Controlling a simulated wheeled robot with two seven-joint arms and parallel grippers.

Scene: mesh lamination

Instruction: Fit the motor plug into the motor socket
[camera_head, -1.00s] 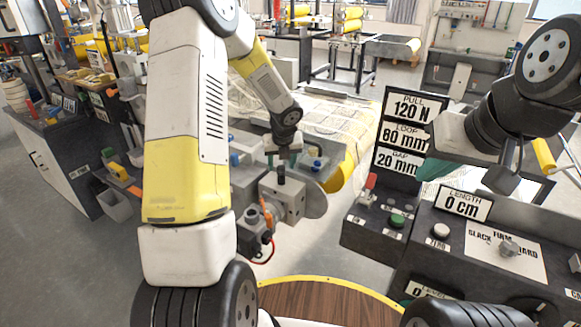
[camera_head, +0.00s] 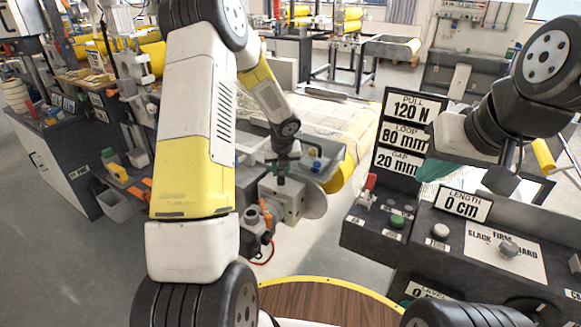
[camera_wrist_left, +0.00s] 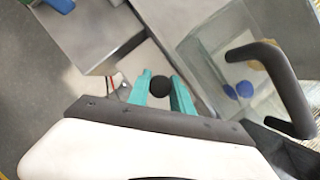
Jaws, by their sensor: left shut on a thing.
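My left gripper (camera_head: 282,166) is over a grey metal block (camera_head: 290,197) in the middle of the head view. It is shut on a black round-topped knob (camera_wrist_left: 160,87), which sits between its teal fingers in the left wrist view. Beside the block, at its lower left, is a small dark unit with an orange part (camera_head: 267,213) and a red cable (camera_head: 265,252) below it. I cannot tell for sure which piece is the motor plug or the motor socket.
A console with a green button (camera_head: 397,221), a red lever (camera_head: 369,188) and several label plates stands at the right. A round wooden top (camera_head: 325,303) with a yellow rim is at the front. A yellow roller (camera_head: 347,172) and mesh lie behind the block.

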